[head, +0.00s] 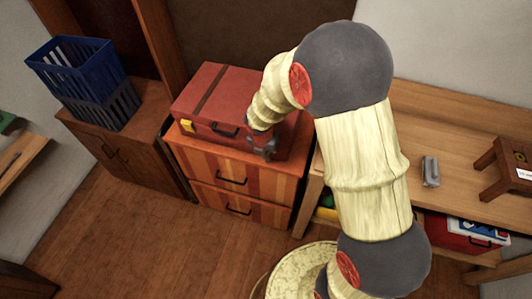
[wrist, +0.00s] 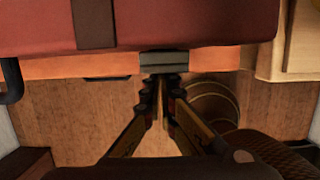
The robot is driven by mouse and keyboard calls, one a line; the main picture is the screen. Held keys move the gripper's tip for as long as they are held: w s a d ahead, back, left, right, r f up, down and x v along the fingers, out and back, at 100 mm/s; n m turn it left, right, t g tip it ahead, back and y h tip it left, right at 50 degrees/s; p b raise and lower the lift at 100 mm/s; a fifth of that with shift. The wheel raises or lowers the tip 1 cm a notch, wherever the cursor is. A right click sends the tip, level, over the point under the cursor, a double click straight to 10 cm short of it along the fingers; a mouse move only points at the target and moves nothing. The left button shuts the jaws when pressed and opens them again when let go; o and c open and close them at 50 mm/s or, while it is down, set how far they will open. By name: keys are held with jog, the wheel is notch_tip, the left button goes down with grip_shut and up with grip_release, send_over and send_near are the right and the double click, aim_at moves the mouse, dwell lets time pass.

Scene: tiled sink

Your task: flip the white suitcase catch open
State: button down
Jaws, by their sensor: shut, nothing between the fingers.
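The red suitcase (head: 218,91) lies flat on a striped drawer cabinet (head: 190,155), and its side also fills the top of the wrist view (wrist: 190,22). A yellow catch (head: 187,126) is at its front left. In the wrist view a grey-looking catch (wrist: 164,62) is at the suitcase's front edge, right of the dark handle (wrist: 10,80). I see no clearly white catch. My gripper (wrist: 161,84) is shut and empty, its tips just below the grey catch in the picture. Whether they touch it is unclear. In the head view my gripper (head: 264,148) hides that part of the suitcase front.
A blue crate (head: 77,70) stands on a brown cabinet at the left. A wooden bench (head: 420,125) at the right holds a small grey object (head: 431,171) and a wooden stand (head: 508,163). The floor (head: 130,225) in front of the left cabinet is clear.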

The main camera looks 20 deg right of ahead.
jog(key=shift+r, duration=0.15)
jog(key=shift+r+p, duration=0.65)
jog(key=shift+p, duration=0.45)
